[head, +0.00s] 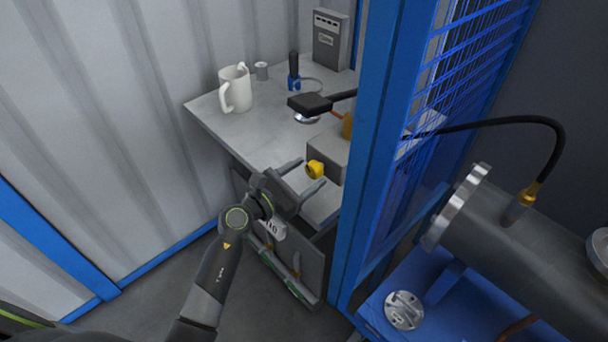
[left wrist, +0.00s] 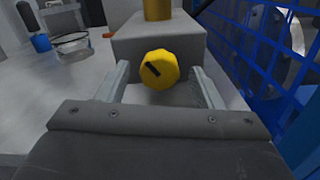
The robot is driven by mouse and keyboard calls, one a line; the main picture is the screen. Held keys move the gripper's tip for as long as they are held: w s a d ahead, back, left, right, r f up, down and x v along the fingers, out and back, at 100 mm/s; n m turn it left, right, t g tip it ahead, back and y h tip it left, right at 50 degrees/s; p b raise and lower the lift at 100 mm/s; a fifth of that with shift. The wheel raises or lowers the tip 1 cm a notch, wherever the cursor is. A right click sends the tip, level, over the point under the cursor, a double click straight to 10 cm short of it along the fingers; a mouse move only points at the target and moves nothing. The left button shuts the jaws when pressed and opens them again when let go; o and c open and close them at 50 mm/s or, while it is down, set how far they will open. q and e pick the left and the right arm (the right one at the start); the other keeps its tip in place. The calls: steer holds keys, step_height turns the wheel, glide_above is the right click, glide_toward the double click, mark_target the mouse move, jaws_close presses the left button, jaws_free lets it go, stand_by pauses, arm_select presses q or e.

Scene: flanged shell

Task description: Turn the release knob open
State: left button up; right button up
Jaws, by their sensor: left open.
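The release knob (head: 315,169) is yellow and faceted, on the front of a grey box (head: 329,148) on the bench. In the left wrist view the knob (left wrist: 159,70) has a dark slanted mark on its face, running from upper left to lower right. My left gripper (head: 307,174) is open, with its fingers pointing at the box. In the left wrist view the fingers (left wrist: 160,85) stand on either side of the knob, with a visible gap on each side. I cannot tell whether the fingertips reach level with it. My right gripper is not in view.
A white mug (head: 235,89) and a blue-and-black tool (head: 293,72) stand on the bench (head: 210,104). A black-handled item (head: 310,103) sits behind the box. A blue post (head: 375,150) and mesh fence rise close on the right. A flanged grey cylinder (head: 520,240) lies beyond them.

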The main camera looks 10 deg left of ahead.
arm_select(q)
steer(key=c, duration=1)
steer(key=shift+o, duration=0.2)
steer(key=n+p, duration=0.2)
steer(key=shift+r+n+p, duration=0.15)
steer(key=shift+n+p, duration=0.15)
steer(key=shift+n, duration=0.1)
steer(key=n+p, duration=0.2)
steer(key=shift+a+n, duration=0.1)
steer(key=shift+n, duration=0.2)
steer(key=n+p, duration=0.2)
steer(key=n, duration=0.1)
steer(key=shift+n+p, duration=0.8)
steer(key=shift+n, duration=0.4)
steer(key=shift+f, duration=0.2)
